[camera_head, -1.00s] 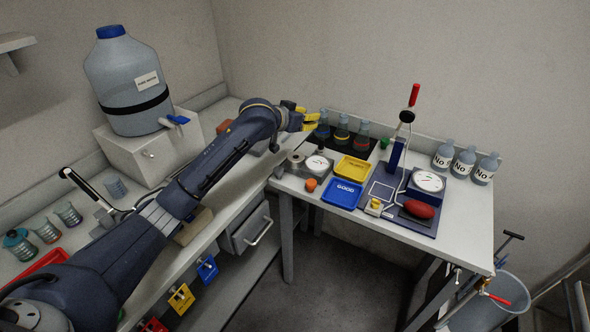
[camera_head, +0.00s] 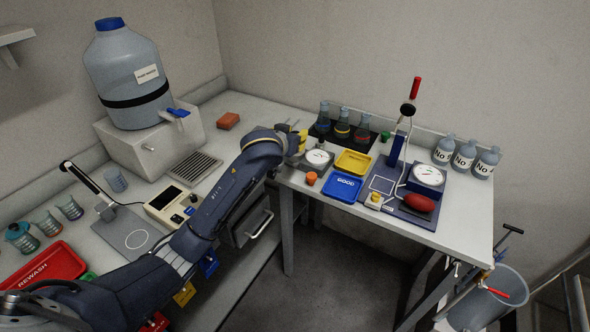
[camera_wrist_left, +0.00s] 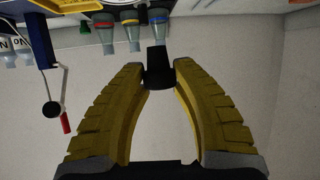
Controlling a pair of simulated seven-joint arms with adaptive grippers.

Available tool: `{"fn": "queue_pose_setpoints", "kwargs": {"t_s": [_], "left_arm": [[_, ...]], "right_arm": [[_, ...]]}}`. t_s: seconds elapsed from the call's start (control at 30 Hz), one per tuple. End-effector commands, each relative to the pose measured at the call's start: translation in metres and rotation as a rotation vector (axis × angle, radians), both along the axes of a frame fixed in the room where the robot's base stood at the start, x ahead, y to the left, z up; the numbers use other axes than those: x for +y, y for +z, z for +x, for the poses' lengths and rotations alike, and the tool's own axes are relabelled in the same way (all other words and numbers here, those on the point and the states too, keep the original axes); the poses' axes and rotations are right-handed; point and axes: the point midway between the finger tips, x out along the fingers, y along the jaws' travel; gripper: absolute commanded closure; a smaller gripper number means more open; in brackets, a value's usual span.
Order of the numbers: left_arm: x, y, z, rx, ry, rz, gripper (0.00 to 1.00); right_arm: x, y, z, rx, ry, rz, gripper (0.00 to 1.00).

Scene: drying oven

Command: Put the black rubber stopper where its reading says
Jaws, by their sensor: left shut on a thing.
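The black rubber stopper (camera_wrist_left: 157,68) is pinched between the yellow fingertips of my left gripper (camera_wrist_left: 159,76) in the left wrist view. In the head view my left gripper (camera_head: 298,141) is at the left end of the right-hand table, by the white dial gauge (camera_head: 318,157); the stopper cannot be made out there. A blue GOOD tray (camera_head: 342,188) and a yellow tray (camera_head: 354,163) lie on this table. A red REWASH tray (camera_head: 45,268) lies on the left bench. A second dial (camera_head: 427,175) stands on a blue board with a red bulb (camera_head: 419,203). Neither reading is legible.
Flasks (camera_head: 342,124) stand on a black mat behind the trays, with labelled bottles (camera_head: 465,158) at the back right. A tall stand with a red handle (camera_head: 416,88) rises beside the second dial. An orange stopper (camera_head: 311,178) sits near the table's left edge.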

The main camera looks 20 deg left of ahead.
Motion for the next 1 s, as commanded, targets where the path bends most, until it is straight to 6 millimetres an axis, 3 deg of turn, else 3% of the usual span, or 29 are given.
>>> {"fn": "queue_pose_setpoints", "kwargs": {"t_s": [0.1,0.3,0.7,1.0], "left_arm": [[0.0,-0.03,-0.001,0.004,0.0,0.003,0.96],[0.0,-0.068,0.0,0.004,0.0,0.003,0.96],[0.0,-0.098,0.0,0.001,0.0,0.001,0.96],[0.0,-0.131,0.0,0.001,-0.001,0.002,0.96]], "right_arm": [[0.0,0.0,0.0,0.0,0.0,0.0,0.29],[0.0,0.0,0.0,0.0,0.0,0.0,0.29],[0.001,0.0,0.0,0.0,0.0,0.001,0.29],[0.001,0.0,0.0,0.0,0.0,0.001,0.29]]}}
